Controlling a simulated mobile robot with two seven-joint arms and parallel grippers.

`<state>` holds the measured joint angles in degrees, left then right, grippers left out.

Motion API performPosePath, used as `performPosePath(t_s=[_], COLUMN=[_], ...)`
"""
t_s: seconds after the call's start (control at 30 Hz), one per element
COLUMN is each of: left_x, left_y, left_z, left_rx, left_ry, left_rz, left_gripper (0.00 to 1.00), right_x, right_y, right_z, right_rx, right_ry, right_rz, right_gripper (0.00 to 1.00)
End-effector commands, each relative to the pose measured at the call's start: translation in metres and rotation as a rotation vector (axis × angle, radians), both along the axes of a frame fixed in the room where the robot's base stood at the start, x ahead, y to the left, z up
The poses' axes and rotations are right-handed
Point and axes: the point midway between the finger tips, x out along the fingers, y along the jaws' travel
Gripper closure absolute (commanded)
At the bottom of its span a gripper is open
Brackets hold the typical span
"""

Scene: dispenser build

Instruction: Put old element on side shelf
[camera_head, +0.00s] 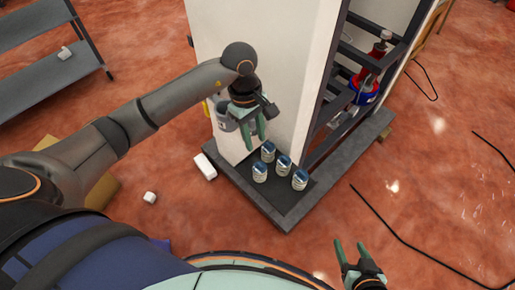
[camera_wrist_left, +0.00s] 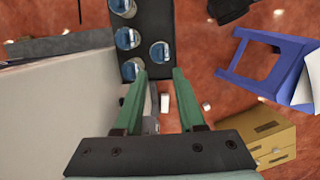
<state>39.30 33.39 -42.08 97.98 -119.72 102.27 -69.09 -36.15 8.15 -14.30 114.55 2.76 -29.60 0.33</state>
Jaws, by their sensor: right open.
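My left gripper (camera_head: 254,138) is in front of the white cabinet panel (camera_head: 262,60), above the dark base platform. Its green fingers stand apart in the left wrist view (camera_wrist_left: 161,72), with nothing clearly held between them. A grey cylindrical part (camera_head: 226,118) is beside the gripper at the panel, partly hidden; I cannot tell if it is the old element. My right gripper (camera_head: 347,252) is open and empty at the bottom right.
Several blue-topped cans (camera_head: 284,163) stand on the platform (camera_head: 289,213). A cardboard box (camera_head: 102,190) is partly behind my left arm. Dark cables (camera_head: 385,228) lie on the right floor.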

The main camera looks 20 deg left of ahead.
Motion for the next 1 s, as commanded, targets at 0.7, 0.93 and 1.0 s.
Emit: performPosePath(t_s=[0.7,0.93,1.0], left_x=[-0.065,-0.008,0.003], left_y=[-0.199,-0.151,-0.122], left_z=[0.101,0.114,0.086], left_rx=[-1.230,-1.694,-1.760], left_ry=[0.709,1.434,1.677], left_rz=[0.717,1.536,1.827], left_gripper=[0.61,0.61,0.61], right_x=[-0.003,-0.002,-0.002], right_y=[-0.002,-0.002,-0.002], right_z=[-0.002,-0.002,-0.002], right_rx=[-0.003,-0.002,-0.002], right_ry=[0.008,0.007,0.007], right_rz=[-0.003,-0.003,-0.003], right_gripper=[0.36,0.36,0.36])
